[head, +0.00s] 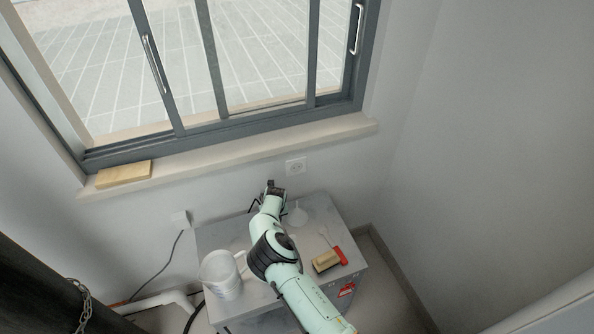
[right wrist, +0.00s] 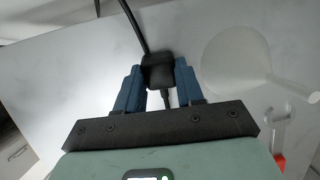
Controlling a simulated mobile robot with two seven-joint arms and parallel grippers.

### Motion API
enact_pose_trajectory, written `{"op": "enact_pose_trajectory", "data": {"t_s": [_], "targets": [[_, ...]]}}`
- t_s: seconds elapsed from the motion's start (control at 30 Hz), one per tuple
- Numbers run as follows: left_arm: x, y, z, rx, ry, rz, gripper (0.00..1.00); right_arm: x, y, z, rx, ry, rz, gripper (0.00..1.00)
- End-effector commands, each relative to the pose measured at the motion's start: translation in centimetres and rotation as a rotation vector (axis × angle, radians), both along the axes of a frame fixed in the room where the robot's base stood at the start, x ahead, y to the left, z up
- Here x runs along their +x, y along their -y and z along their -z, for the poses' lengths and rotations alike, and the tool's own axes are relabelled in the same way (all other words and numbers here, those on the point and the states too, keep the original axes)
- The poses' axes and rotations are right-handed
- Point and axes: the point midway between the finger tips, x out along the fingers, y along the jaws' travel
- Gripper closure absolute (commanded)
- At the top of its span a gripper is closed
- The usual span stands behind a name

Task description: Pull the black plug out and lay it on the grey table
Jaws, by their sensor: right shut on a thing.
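My right gripper (head: 272,187) is above the back edge of the grey table (head: 213,238). In the right wrist view its two blue fingers (right wrist: 157,80) are closed on the black plug (right wrist: 157,70), with a black cable running up and left from it. The plug is above the tabletop; I cannot tell the exact gap. In the head view the gripper mostly hides the plug. The white wall socket (head: 295,166) behind the table shows a bare face, with the plug apart from it. My left gripper is out of view.
On the table are a white bucket (head: 220,276) at left, a white funnel (head: 298,215) right of my gripper, a brush (head: 325,261) and a red-handled tool (head: 340,256). Another wall outlet (head: 180,217) with a cable is at left. A sponge-like block (head: 123,173) lies on the windowsill.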

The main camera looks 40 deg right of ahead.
Motion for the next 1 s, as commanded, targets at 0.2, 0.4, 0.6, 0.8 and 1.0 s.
{"op": "enact_pose_trajectory", "data": {"t_s": [0.2, 0.4, 0.6, 0.8, 1.0], "targets": [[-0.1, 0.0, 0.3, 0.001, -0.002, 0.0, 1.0, -0.2, -0.1, 0.6, 0.0, 0.001, 0.002, 1.0], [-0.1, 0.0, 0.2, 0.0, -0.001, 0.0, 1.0, -0.2, -0.1, 0.6, 0.0, 0.001, 0.002, 1.0], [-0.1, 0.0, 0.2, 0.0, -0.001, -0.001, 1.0, -0.2, -0.1, 0.6, 0.0, 0.001, 0.002, 0.33], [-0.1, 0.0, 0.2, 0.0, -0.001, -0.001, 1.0, -0.2, -0.1, 0.6, 0.001, 0.0, 0.002, 0.33], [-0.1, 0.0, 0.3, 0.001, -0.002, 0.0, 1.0, -0.5, -0.3, -1.0, 0.0, 0.003, 0.003, 0.33]]}}
